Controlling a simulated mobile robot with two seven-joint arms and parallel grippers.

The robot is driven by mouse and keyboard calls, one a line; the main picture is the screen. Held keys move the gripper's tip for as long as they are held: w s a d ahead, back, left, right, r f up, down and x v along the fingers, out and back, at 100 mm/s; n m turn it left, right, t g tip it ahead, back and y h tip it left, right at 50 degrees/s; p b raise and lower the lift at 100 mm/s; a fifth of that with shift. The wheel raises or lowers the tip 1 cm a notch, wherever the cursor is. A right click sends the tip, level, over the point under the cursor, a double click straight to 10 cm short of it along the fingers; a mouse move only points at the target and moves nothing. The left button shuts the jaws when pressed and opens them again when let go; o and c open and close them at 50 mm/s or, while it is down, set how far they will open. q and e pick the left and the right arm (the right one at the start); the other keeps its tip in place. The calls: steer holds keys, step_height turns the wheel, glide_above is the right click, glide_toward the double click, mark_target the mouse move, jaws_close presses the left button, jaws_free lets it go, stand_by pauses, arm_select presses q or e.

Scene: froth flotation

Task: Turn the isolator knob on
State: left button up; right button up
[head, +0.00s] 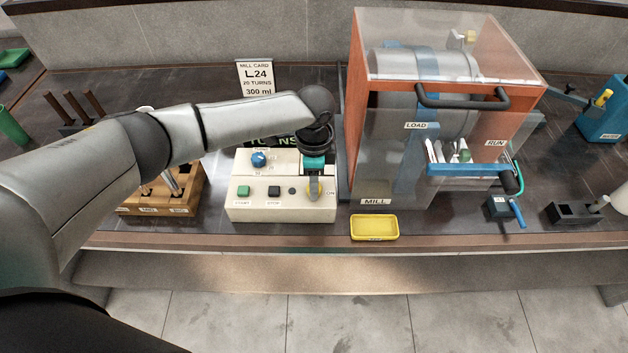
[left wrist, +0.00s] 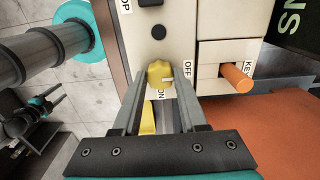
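The isolator knob (head: 311,189) is yellow and sits at the right end of the cream control box (head: 281,213), partly hidden by my left gripper (head: 314,183). In the left wrist view the knob (left wrist: 158,73) lies between the fingertips of my left gripper (left wrist: 161,79), one finger on each side. The fingers are apart, and I cannot tell whether they touch the knob. The knob's white mark points toward the OFF label (left wrist: 188,72). The ON label (left wrist: 161,94) is beside it. What looks like my right gripper (left wrist: 38,110) shows small at the lower left.
The box also carries a green start button (head: 243,191), a black stop button (head: 274,191) and a blue dial (head: 259,159). The mill (head: 385,180) stands close on the right. A yellow tray (head: 374,228) is in front of it. An orange peg (left wrist: 238,78) is near the knob.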

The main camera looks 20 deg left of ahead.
arm_select(q)
jaws_close()
steer(key=shift+m, duration=0.3)
steer(key=shift+m+p, duration=0.55)
steer(key=shift+m, duration=0.45)
steer(key=m, duration=0.3)
steer(key=shift+m+p, duration=0.3)
steer(key=shift+p, duration=0.1)
steer(key=m, duration=1.1)
steer(key=shift+m, duration=0.3)
